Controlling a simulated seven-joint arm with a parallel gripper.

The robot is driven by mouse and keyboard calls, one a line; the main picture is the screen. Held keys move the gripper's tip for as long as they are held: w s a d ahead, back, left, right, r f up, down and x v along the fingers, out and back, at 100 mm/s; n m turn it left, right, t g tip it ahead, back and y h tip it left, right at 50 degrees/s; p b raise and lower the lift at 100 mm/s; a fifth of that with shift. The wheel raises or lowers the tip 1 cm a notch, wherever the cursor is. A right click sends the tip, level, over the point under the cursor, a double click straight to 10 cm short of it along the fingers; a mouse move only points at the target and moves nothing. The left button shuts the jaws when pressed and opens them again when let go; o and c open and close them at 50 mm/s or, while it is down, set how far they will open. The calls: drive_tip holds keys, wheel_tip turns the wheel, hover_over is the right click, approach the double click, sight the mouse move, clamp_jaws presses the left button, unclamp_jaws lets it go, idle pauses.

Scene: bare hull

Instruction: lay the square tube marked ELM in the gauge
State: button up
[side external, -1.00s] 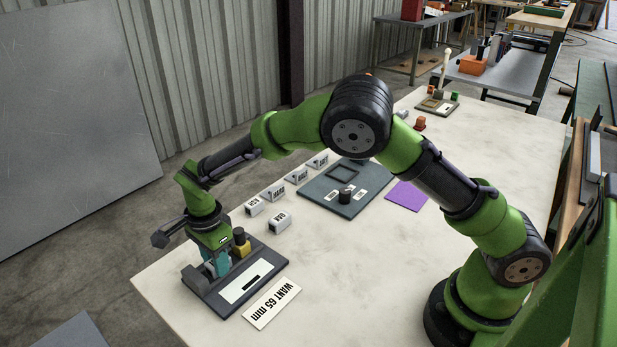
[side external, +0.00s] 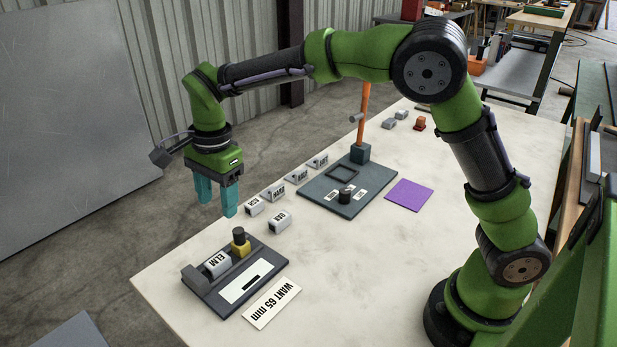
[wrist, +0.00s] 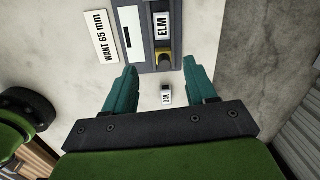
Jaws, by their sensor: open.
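The square tube marked ELM (side external: 217,264) lies in the gauge (side external: 226,308), a dark tray, between its grey end block (side external: 194,279) and the yellow stop with a black knob (side external: 240,245). The ELM tube also shows in the wrist view (wrist: 162,27), beside the yellow piece (wrist: 165,57). Whether it touches both ends I cannot tell. My gripper (side external: 216,205) is open and empty, raised above and behind the gauge. In the wrist view its teal fingers (wrist: 160,88) are spread apart with nothing between them.
A card reading WANT 65 mm (side external: 272,303) lies before the gauge. Other marked tubes, such as OAK (side external: 279,221) and ASH (side external: 254,206), stand nearby. A dark board (side external: 335,205) with a square frame and an orange post (side external: 362,120) is farther back. A purple sheet (side external: 409,195) lies right of it.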

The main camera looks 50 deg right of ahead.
drive_tip(key=s+d+r+n+t+y, duration=0.1)
drive_tip(key=s+d+r+n+y, duration=0.1)
drive_tip(key=s+d+r+n, duration=0.3)
drive_tip(key=s+d+r+n+t, duration=0.1)
drive_tip(key=s+d+n+t, duration=0.2)
drive_tip(key=s, duration=0.5)
drive_tip(key=s+d+r+n+t, duration=0.1)
drive_tip(key=s+d+n+t, duration=0.1)
drive_tip(key=s+d+n, duration=0.2)
drive_tip(key=s+d, duration=0.2)
drive_tip(key=s, duration=0.2)
drive_tip(key=shift+s+d+r+n+t+h, duration=0.2)
drive_tip(key=shift+d+n+t+h, duration=0.1)
drive_tip(key=shift+d+n+t, duration=0.1)
drive_tip(key=shift+o, duration=0.2)
